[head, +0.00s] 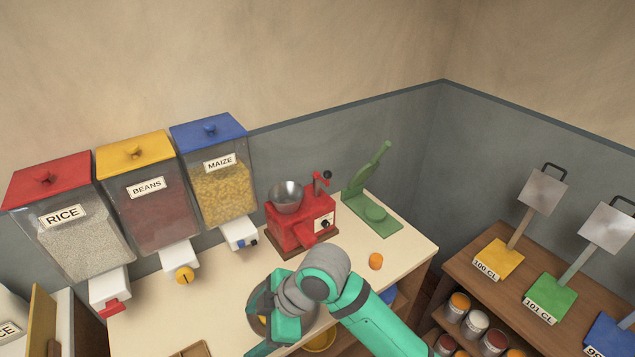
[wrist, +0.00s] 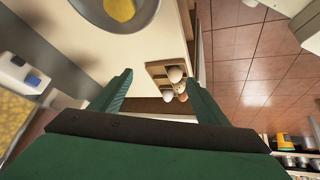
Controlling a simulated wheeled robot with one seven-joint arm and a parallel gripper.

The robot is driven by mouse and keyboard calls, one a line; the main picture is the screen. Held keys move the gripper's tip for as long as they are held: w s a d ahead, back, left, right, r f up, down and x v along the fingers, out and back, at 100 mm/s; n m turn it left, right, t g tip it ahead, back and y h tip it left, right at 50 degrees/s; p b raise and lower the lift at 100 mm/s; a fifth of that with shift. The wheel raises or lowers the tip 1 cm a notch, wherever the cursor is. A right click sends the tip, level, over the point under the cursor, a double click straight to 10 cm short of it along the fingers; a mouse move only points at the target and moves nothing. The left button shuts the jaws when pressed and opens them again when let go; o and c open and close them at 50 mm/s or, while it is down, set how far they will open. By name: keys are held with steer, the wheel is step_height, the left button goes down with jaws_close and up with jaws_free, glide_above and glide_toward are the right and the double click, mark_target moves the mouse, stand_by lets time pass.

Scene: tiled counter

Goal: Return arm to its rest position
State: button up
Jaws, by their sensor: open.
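My teal arm reaches over the front of the cream counter (head: 170,310) in the head view, and its hand (head: 285,325) is at the bottom middle. In the wrist view my gripper (wrist: 158,71) has its two green fingers wide apart with nothing between them. A metal bowl (wrist: 150,22) with yellow contents is at the top of the wrist view, beyond the fingertips. In the head view my arm hides most of a bowl (head: 258,300).
Rice (head: 70,230), beans (head: 148,195) and maize (head: 218,180) dispensers line the wall. A red grinder (head: 290,228) and green press (head: 372,213) stand right of them. A wooden tray (wrist: 154,70) holding egg-like items is near the counter edge. A shelf (head: 480,275) stands at right.

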steer(key=w+a+r+m+t+y, duration=0.8)
steer(key=a+r+m+t, duration=0.2)
steer(key=a, duration=0.2)
steer(key=s+d+f+m+t+h, duration=0.3)
steer(key=s+d+f+m+h, duration=0.35)
steer(key=f, duration=0.25)
steer(key=s+d+f+m+t+h, duration=0.3)
steer(key=s+d+f+m+h, duration=0.25)
steer(key=d+f+m, duration=0.2)
steer(key=s+d+f+n+h, duration=0.1)
steer(key=s+d, duration=0.4)
steer(key=s, duration=0.5)
steer(key=s+d+f+n+h, duration=0.1)
steer(key=s+d+f+n, duration=0.2)
steer(key=s+d, duration=0.3)
steer(key=s, duration=0.4)
steer(key=shift+g+h, duration=0.4)
